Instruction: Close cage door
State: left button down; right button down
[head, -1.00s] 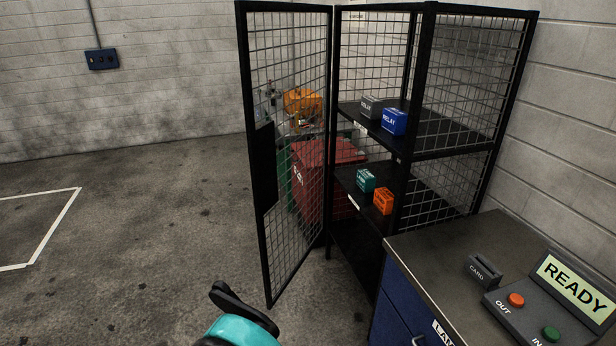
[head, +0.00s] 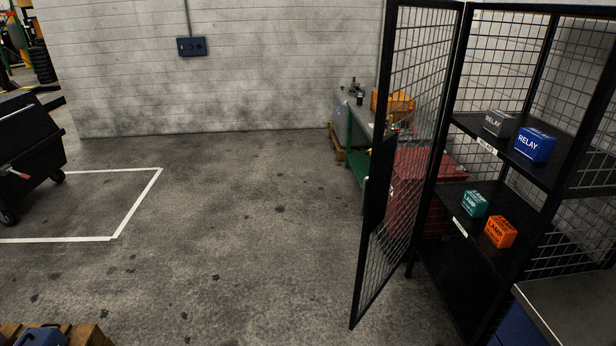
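The cage door (head: 411,125) is a black-framed mesh panel. It stands open, swung out to the left of the cage front, with a dark plate on its free edge. The black mesh cage (head: 456,179) stands at the right with its front open. Its upper shelf holds a grey relay box (head: 499,123) and a blue relay box (head: 535,145). Its lower shelf holds a teal lamp box (head: 475,204) and an orange lamp box (head: 500,232). Neither of my grippers shows in the head view.
A red bin (head: 413,179) and a green workbench (head: 354,143) stand behind the door. A counter (head: 580,305) is at the lower right. A dark wheeled cart (head: 30,150) and a wooden pallet (head: 88,335) are at the left. The floor between is clear.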

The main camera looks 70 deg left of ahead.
aim_at(375, 194)
jog(key=k+j+u, duration=0.2)
jog(key=j, duration=0.8)
jog(key=k+j+u, duration=0.2)
jog(key=j, duration=0.85)
jog(key=j+u, duration=0.2)
jog(key=j, duration=0.85)
jog(key=i+j+z, duration=0.1)
jog(key=j, duration=0.2)
jog(key=i+j, duration=0.15)
jog(key=j, duration=0.15)
jog(key=i+j+z, duration=0.4)
jog(key=i+j, duration=0.15)
jog(key=j, duration=0.25)
